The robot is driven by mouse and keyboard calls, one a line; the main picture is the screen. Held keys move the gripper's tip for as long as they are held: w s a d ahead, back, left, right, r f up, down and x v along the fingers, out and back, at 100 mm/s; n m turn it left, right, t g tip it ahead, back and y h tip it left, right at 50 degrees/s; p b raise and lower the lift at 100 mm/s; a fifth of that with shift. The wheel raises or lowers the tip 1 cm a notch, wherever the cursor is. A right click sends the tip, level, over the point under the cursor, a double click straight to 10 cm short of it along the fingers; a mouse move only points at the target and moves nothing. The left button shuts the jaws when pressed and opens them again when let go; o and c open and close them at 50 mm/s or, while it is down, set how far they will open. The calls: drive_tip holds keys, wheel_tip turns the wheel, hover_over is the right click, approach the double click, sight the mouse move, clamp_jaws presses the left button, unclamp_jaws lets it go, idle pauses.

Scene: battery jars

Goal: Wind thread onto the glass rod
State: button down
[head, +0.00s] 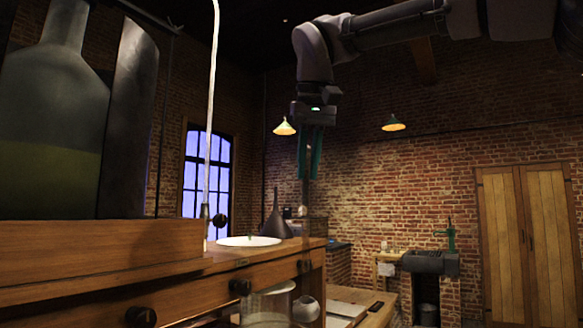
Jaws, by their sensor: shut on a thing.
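My gripper (310,155) hangs from above with its teal fingers pointing down, over the right end of the wooden bench. It is shut on a thin, upright, dark-looking rod (305,192), which reaches down below the fingertips toward the bench top. The rod may be the glass rod, but it is too small and dim to be sure. I cannot make out thread on it. A pale, thin, cord-like line (211,110) runs from the top of the view down to the bench at left. I cannot tell whether it is the thread.
A large glass bottle (50,125) with yellowish liquid stands on a wooden ledge (100,250) at left. A white dish (248,241) and dark funnel (276,217) are on the bench. A glass jar (268,303) stands below. The air around my gripper looks clear.

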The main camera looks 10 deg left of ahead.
drive_tip(key=s+d, duration=0.3)
drive_tip(key=d, duration=0.6)
drive_tip(key=s+d, duration=0.4)
drive_tip(key=d, duration=0.4)
drive_tip(key=shift+s+d, duration=0.15)
drive_tip(key=shift+d, duration=0.2)
